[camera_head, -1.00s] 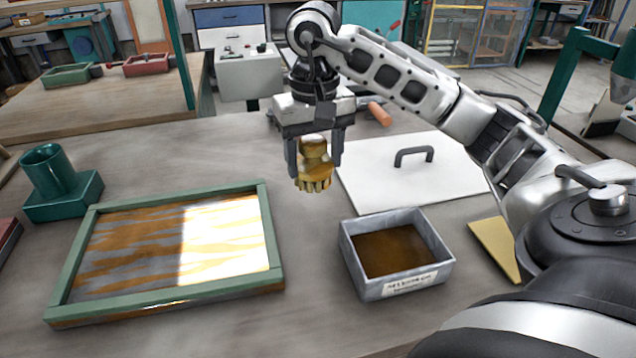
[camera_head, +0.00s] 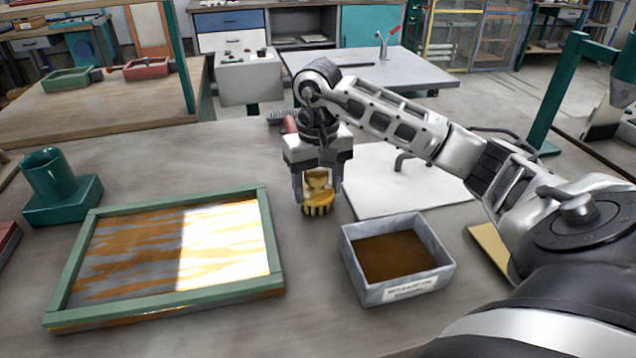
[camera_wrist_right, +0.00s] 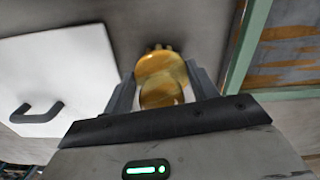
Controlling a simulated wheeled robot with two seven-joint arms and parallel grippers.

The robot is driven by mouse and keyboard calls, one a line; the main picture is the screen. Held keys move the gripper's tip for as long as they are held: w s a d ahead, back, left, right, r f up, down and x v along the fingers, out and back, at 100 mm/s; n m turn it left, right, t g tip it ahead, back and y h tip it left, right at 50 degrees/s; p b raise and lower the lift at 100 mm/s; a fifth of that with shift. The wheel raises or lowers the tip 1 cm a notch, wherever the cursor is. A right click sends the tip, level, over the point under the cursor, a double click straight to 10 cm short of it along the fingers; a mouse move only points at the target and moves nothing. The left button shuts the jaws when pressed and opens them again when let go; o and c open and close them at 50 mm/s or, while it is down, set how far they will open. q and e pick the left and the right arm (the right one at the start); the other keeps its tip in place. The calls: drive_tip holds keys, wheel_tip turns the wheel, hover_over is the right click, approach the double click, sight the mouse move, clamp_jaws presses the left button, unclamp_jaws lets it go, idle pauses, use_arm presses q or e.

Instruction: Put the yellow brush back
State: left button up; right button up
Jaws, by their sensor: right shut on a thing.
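The yellow brush (camera_head: 318,190) is upright, bristles down, between the fingers of my right gripper (camera_head: 318,188). The gripper is shut on it. The brush is between the green-framed panel and the white board, low over the table; I cannot tell whether its bristles touch the tabletop. In the right wrist view the brush (camera_wrist_right: 162,78) shows between the two fingers. My left gripper is in no view.
A green-framed panel (camera_head: 66,270) with brown streaks lies to the left. A grey tub (camera_head: 398,290) of brown liquid stands front right. A white board (camera_head: 410,188) with a dark handle lies behind it. A green cup holder (camera_head: 62,203) stands far left. Bare table surrounds the brush.

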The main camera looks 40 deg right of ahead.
drive_tip(key=o, duration=0.9)
drive_tip(key=shift+f, duration=0.1)
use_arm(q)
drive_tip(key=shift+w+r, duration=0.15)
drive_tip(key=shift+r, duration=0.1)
use_arm(e)
drive_tip(key=shift+o, duration=0.2)
drive_tip(key=shift+r+p, duration=0.35)
drive_tip(key=shift+r, duration=0.4)
wheel_tip(320, 180, up, 10)
drive_tip(key=shift+p, duration=0.6)
drive_tip(key=shift+r, duration=0.5)
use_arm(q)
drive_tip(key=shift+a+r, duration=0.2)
